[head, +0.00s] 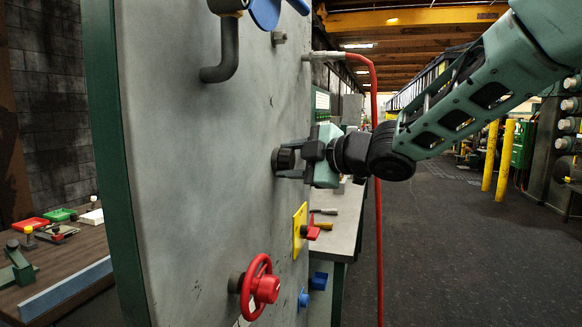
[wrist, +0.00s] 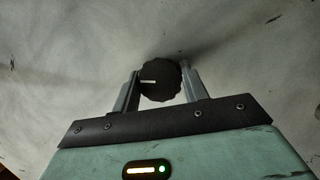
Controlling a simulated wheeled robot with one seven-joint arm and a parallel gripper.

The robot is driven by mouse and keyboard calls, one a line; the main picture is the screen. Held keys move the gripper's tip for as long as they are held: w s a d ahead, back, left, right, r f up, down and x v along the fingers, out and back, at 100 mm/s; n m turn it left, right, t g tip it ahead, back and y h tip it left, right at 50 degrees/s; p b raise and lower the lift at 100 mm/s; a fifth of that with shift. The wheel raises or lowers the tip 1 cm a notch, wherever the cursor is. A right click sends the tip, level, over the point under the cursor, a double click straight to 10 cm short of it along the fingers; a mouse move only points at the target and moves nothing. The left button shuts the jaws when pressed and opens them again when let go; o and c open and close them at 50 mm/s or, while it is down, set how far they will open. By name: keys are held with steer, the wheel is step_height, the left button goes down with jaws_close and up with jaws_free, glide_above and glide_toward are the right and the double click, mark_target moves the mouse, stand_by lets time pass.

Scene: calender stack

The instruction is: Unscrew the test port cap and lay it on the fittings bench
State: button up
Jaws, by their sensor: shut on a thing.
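The test port cap is a dark, ridged round knob (wrist: 161,82) with a white mark pointing left in the wrist view. It sits against the grey panel (head: 205,170), and in the head view the cap (head: 285,159) stands out from the panel's face. My gripper (head: 291,161) is shut on the cap, with one finger on each side of it in the wrist view (wrist: 160,90). The fittings bench cannot be told for certain; a wooden-topped bench (head: 95,262) stands at the left and a grey-topped bench (head: 343,228) behind the panel.
A red handwheel (head: 259,287) and a yellow plate with a red handle (head: 300,231) stick out below my gripper. A bent grey pipe (head: 228,55) is above. A red hose (head: 378,230) hangs behind my wrist. Small trays and fittings lie on the left bench.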

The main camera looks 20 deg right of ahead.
steer(key=shift+n+t+b, duration=0.3)
steer(key=shift+n+b, duration=0.1)
steer(key=shift+b, duration=0.55)
steer(key=shift+f+n+b, duration=0.1)
steer(key=shift+n+b, duration=0.5)
steer(key=shift+b, duration=1.35)
steer(key=shift+n+t+b, duration=0.3)
steer(key=shift+t+b, duration=0.1)
steer(key=shift+b, duration=0.25)
steer(key=shift+b, duration=0.5)
steer(key=shift+n+b, duration=0.9)
steer(key=shift+b, duration=1.05)
steer(key=shift+t+y, duration=0.3)
steer(key=shift+n+b, duration=0.4)
steer(key=shift+b, duration=0.6)
steer(key=shift+n+t+b, duration=0.4)
steer(key=shift+n+b, duration=0.2)
steer(key=shift+b, duration=1)
